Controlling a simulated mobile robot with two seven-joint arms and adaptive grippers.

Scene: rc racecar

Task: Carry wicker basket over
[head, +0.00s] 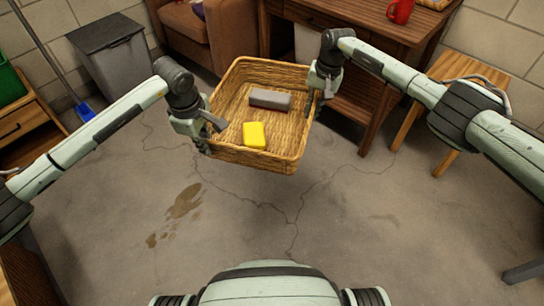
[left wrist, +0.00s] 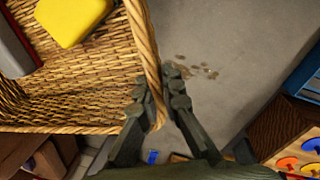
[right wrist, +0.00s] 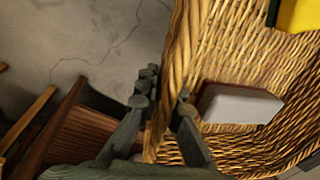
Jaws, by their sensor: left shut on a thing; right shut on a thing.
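The wicker basket (head: 262,157) hangs in the air above the concrete floor, slightly tilted, between my two arms. A grey block (head: 270,99) and a yellow block (head: 254,134) lie inside it. My left gripper (head: 208,138) is shut on the basket's left wall; in the left wrist view its fingers (left wrist: 160,95) straddle the woven rim (left wrist: 150,50). My right gripper (head: 322,97) is shut on the right wall; in the right wrist view its fingers (right wrist: 166,98) straddle the rim (right wrist: 177,60).
A wooden desk (head: 340,22) with a red mug (head: 400,11) stands behind the basket at right, beside a wooden stool (head: 455,70). A grey bin (head: 112,55) and brown armchair (head: 228,30) are at back left. The stained floor (head: 290,225) in front is clear.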

